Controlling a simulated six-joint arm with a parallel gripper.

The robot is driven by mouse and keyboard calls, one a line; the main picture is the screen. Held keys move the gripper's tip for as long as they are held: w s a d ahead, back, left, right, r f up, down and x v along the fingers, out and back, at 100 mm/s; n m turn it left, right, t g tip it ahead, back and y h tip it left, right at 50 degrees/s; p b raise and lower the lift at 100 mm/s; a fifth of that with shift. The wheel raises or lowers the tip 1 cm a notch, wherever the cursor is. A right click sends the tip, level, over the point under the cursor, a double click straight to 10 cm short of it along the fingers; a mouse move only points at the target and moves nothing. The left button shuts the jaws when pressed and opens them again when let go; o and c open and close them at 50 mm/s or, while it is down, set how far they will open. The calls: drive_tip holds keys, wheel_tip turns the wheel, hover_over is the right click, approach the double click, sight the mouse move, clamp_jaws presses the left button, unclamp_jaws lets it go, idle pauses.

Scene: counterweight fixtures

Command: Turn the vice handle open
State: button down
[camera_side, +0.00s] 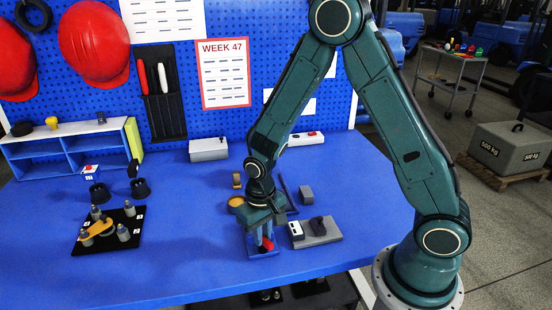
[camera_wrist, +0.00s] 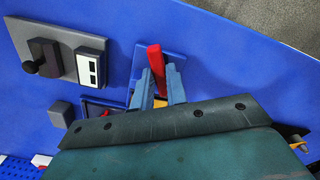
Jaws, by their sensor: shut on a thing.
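The red vice handle (camera_side: 268,243) stands over a small blue base plate (camera_side: 249,251) near the front of the blue bench. My gripper (camera_side: 262,238) points down over it and is shut on the handle. In the wrist view, the red handle (camera_wrist: 156,62) sticks out beyond the two grey-blue fingers of my gripper (camera_wrist: 160,86), one on each side of it. The blue base plate (camera_wrist: 181,60) shows behind the fingers. The rest of the vice is mostly hidden by my gripper, so I cannot tell how far the handle is turned.
A grey fixture with a dark lever (camera_side: 318,228) and a white switch box (camera_side: 296,230) sits close to the right. A small grey block (camera_side: 306,194) lies behind it. A black board with pegs and a yellow arm (camera_side: 98,229) lies left, with clear bench between.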

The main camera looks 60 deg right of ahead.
drive_tip(key=n, duration=0.5)
drive_tip(key=shift+w+n, duration=0.1)
drive_tip(key=shift+n, duration=0.2)
drive_tip(key=n, duration=0.5)
drive_tip(key=shift+n, duration=0.4)
drive_tip(key=c, duration=1.4)
unclamp_jaws()
drive_tip(key=shift+r, duration=0.1)
wheel_tip(320, 180, up, 14)
